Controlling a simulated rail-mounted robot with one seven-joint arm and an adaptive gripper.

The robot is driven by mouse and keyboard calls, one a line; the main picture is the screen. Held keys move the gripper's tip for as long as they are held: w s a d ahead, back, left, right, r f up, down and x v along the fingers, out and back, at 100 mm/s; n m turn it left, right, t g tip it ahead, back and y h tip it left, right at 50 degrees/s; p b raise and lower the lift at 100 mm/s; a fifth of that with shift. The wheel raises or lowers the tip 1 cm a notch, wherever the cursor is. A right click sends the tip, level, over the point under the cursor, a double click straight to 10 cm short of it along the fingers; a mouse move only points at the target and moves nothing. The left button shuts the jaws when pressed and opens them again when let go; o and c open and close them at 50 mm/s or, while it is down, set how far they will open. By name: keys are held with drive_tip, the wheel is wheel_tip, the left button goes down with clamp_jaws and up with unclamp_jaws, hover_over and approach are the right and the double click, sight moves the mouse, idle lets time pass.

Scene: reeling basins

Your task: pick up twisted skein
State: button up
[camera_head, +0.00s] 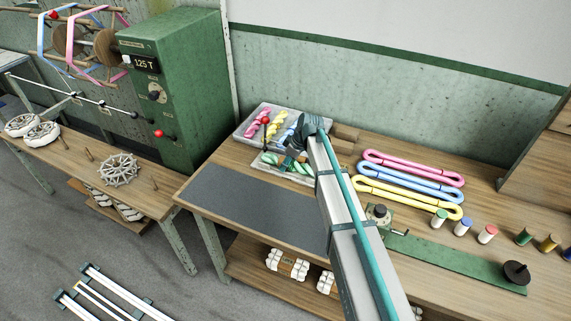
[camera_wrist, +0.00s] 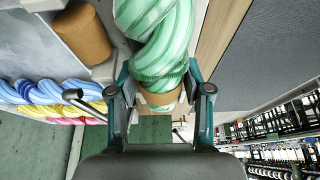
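A green twisted skein (camera_head: 299,167) lies in a pale shallow tray (camera_head: 262,173) on the bench. In the wrist view the green skein (camera_wrist: 160,40) is large and close, with a brown band (camera_wrist: 160,98) around it. My gripper (camera_head: 294,151) is over this tray in the head view. In the wrist view its two fingers (camera_wrist: 160,88) are spread, one on either side of the skein near the band. I cannot tell whether they touch it. The arm and gripper hide part of the skein in the head view.
A grey tray (camera_head: 243,131) behind holds pink, yellow and blue twisted skeins. Pink, blue and yellow loops (camera_head: 412,168) lie to the right, near several small spools (camera_head: 487,234). A dark mat (camera_head: 236,205) on the bench is bare. A green machine (camera_head: 180,80) stands left.

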drive_tip(key=c, duration=0.7)
drive_tip(key=shift+c, duration=0.3)
drive_tip(key=shift+r, duration=0.15)
